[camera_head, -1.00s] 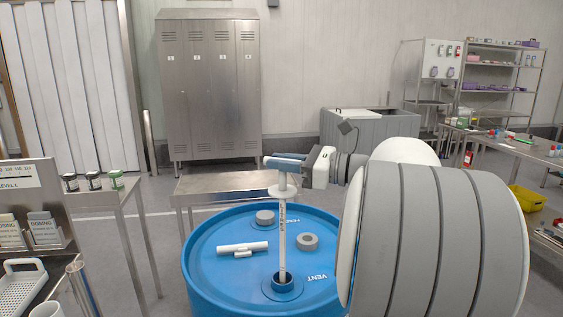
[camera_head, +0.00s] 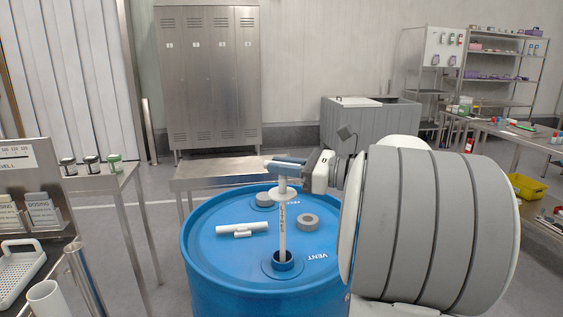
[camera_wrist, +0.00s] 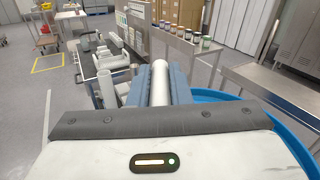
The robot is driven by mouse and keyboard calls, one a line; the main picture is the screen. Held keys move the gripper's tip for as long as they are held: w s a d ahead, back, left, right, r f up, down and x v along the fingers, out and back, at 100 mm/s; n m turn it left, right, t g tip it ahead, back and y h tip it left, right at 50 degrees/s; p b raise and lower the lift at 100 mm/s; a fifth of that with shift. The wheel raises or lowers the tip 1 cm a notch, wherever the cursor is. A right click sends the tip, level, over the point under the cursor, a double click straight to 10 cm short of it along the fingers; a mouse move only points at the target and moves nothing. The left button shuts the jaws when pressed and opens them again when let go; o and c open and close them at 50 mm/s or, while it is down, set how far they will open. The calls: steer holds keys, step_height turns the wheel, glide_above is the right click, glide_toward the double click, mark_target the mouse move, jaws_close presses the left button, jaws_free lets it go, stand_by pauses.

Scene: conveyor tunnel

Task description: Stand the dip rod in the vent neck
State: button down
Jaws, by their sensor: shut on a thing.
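In the wrist view the pale round crosspiece (camera_wrist: 160,80) lies between the two blue-grey fingers.
On the drum lid lie a white tube piece (camera_head: 240,229), a grey ring (camera_head: 308,220) and a grey cap (camera_head: 264,199). A steel table (camera_head: 215,178) stands behind the drum. A bench (camera_head: 100,180) with several small jars stands at left.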

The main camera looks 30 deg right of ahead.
steer(key=b, duration=0.5)
glide_above(283, 232)
steer(key=shift+w+f, duration=0.15)
steer(key=shift+f, duration=4.5)
steer(key=shift+p, duration=0.5)
steer(key=shift+f+b, duration=2.1)
steer(key=shift+f, duration=1.85)
steer(key=c, duration=1.3)
jaws_free()
steer(key=shift+o, duration=0.2)
steer(key=shift+p+v, duration=0.55)
steer(key=shift+v, duration=3.4)
steer(key=shift+r, duration=0.1)
